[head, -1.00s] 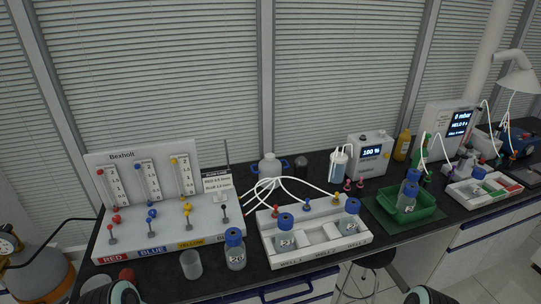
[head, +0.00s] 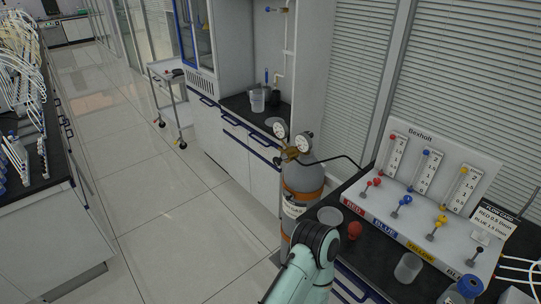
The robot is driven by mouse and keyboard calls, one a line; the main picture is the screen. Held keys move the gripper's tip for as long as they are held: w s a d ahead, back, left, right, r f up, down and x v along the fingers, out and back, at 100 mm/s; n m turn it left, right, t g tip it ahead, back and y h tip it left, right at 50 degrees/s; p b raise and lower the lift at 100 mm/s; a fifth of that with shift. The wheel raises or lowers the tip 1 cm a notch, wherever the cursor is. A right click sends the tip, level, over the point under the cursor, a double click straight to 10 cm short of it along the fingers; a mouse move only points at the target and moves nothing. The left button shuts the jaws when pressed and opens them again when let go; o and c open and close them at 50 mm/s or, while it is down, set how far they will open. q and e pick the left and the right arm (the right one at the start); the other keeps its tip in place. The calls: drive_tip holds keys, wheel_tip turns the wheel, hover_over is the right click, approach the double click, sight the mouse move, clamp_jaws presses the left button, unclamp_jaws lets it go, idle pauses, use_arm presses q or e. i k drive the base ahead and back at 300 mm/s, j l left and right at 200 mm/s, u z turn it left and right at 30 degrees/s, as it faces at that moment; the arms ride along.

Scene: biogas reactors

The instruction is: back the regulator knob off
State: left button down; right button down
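The regulator knob is too small to make out clearly at the brass body. A teal arm of mine with a black joint reaches up from the bottom, in front of and below the cylinder. Neither of my grippers can be seen.
The flow panel (head: 435,160) with coloured knobs stands on the bench right of the cylinder. A red round object (head: 354,230) and a clear beaker (head: 408,267) stand near the bench's front edge. A black hose runs from regulator towards the panel. Open floor (head: 170,220) lies to the left.

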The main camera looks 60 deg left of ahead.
sight(276, 161)
drive_tip(key=u, duration=1.85)
drive_tip(key=i+j+z, duration=0.15)
drive_tip(key=z, duration=0.25)
drive_tip(key=i+j+z, duration=0.1)
drive_tip(key=j+z, duration=0.25)
drive_tip(key=i+j+z, duration=0.1)
drive_tip(key=z, duration=0.3)
drive_tip(key=i+j+z, duration=0.15)
drive_tip(key=j, duration=0.4)
drive_tip(key=j+z, duration=0.2)
drive_tip(key=j, duration=0.35)
drive_tip(key=i+j, duration=0.1)
drive_tip(key=j, duration=0.45)
drive_tip(key=j+z, duration=0.1)
drive_tip(key=j, duration=0.4)
drive_tip(key=i, duration=0.05)
